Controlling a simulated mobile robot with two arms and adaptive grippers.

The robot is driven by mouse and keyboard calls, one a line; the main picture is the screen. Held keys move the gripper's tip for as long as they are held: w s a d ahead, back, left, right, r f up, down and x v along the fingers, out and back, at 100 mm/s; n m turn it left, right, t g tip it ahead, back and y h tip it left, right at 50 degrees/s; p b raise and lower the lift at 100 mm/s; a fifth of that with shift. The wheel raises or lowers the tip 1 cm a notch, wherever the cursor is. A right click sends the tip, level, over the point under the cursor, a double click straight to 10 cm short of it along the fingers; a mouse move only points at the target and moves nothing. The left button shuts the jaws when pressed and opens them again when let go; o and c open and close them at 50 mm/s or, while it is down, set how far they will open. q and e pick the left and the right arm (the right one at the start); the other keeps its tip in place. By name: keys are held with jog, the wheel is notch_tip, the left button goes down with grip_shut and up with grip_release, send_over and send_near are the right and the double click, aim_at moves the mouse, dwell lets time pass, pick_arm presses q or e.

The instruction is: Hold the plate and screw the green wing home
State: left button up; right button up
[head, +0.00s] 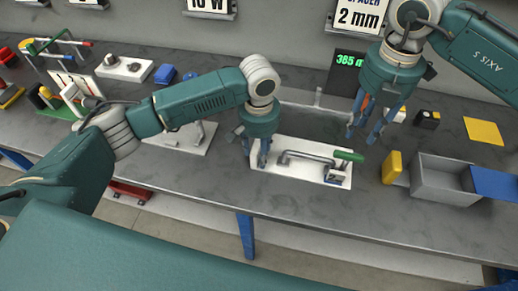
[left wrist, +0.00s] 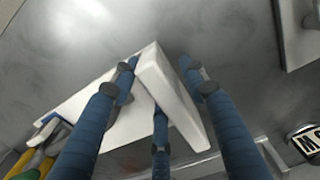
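A white plate (head: 275,184) lies on the bench, carrying a bent grey metal handle (head: 305,156) and a green wing (head: 348,156) at its right end. My left gripper (head: 258,156) is at the plate's left end. In the left wrist view my left gripper (left wrist: 158,85) has its fingers spread on either side of a white end of the plate (left wrist: 172,92); whether any finger touches it is unclear. My right gripper (head: 365,132) points down, open and empty, just above the green wing and apart from it.
A grey bin (head: 440,182) and a yellow block (head: 391,167) stand right of the plate. A blue panel (head: 492,184) and yellow square (head: 484,131) lie further right. Another white plate (head: 185,140) lies to the left. Bench in front of the plate is clear.

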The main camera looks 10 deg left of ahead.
pick_arm(q)
jog(key=c, duration=0.8)
grip_shut()
pick_arm(e)
jog(key=shift+o, duration=1.4)
